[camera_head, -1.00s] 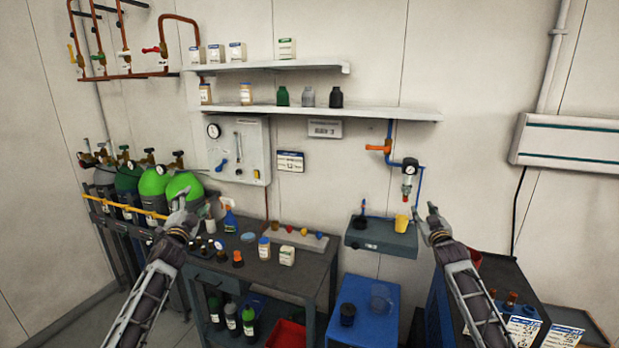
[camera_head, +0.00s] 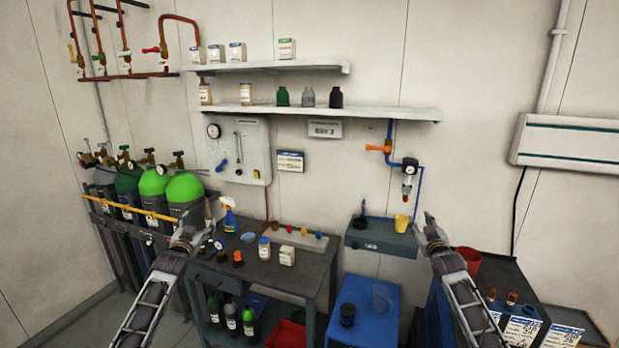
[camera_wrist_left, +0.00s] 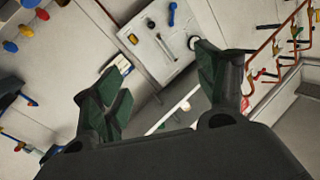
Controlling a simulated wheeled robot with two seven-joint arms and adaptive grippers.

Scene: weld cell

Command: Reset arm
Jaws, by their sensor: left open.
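My left gripper (camera_head: 190,236) is in front of the left end of the dark workbench (camera_head: 315,268) in the head view. In the left wrist view its two fingers (camera_wrist_left: 165,85) stand wide apart with nothing between them, so it is open and empty. My right gripper (camera_head: 428,228) is raised at the right, beside the grey wall box and in front of the right-hand blue cabinet. It is small and seen from behind, and I cannot tell whether its fingers are apart. No object shows in it.
Green gas cylinders (camera_head: 153,188) stand behind a yellow bar (camera_head: 128,208) at the left. Bottles, a spray bottle (camera_head: 229,214) and boxes stand on the workbench. A blue cabinet (camera_head: 385,312), a grey wall box (camera_head: 380,238) and a red cup (camera_head: 468,260) are at the right.

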